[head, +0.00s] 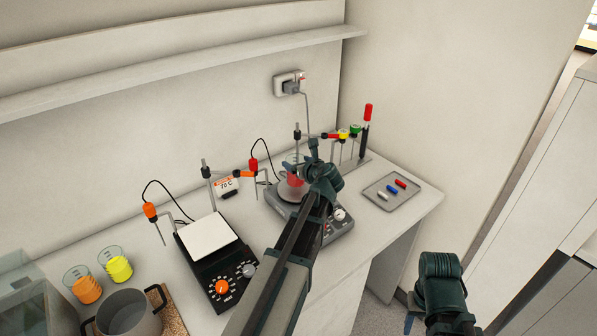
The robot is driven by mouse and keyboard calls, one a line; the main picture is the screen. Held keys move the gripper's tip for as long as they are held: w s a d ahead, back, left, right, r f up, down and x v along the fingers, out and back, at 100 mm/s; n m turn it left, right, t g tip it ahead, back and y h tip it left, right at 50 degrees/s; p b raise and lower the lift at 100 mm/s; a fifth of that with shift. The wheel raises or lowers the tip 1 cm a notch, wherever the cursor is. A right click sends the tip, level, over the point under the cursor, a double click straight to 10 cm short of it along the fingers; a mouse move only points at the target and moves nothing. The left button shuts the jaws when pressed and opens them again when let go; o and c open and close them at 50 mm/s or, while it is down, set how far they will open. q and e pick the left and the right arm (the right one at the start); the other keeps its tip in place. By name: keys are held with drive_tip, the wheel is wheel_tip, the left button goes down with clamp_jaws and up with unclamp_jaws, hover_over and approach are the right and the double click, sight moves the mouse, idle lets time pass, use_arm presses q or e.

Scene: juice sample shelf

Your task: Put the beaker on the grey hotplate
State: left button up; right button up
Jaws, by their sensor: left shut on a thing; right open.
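The beaker (294,180) is clear with red liquid inside. It is upright over the round plate of the grey hotplate (338,226). I cannot tell whether its base touches the plate. My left gripper (301,168) is shut on the beaker, and the gripper and wrist hide part of the beaker and hotplate. My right gripper (454,322) is open and empty at the lower right, away from the counter, with its tips near the bottom edge of the picture.
A black hotplate (216,275) with a white square top stands left. Two beakers, orange (86,289) and yellow (119,268), and a pot (128,318) are at the lower left. Probe stands, a 70 °C sign (227,185) and a tray (380,204) with small colored pieces surround the grey hotplate.

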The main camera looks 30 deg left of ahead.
use_arm(q)
wheel_tip(320, 180, down, 2)
drive_tip(key=shift+f+b, duration=0.25)
drive_tip(key=shift+b, duration=0.6)
drive_tip(key=shift+d+f, duration=0.1)
use_arm(e)
drive_tip(key=shift+w+d+f, duration=0.1)
drive_tip(key=shift+d+f, duration=0.15)
drive_tip(key=shift+f, duration=0.4)
drive_tip(key=shift+d+f, duration=0.25)
drive_tip(key=shift+f, duration=0.35)
use_arm(q)
drive_tip(key=o, duration=1.4)
drive_tip(key=shift+o, duration=0.2)
use_arm(e)
drive_tip(key=shift+f, duration=0.15)
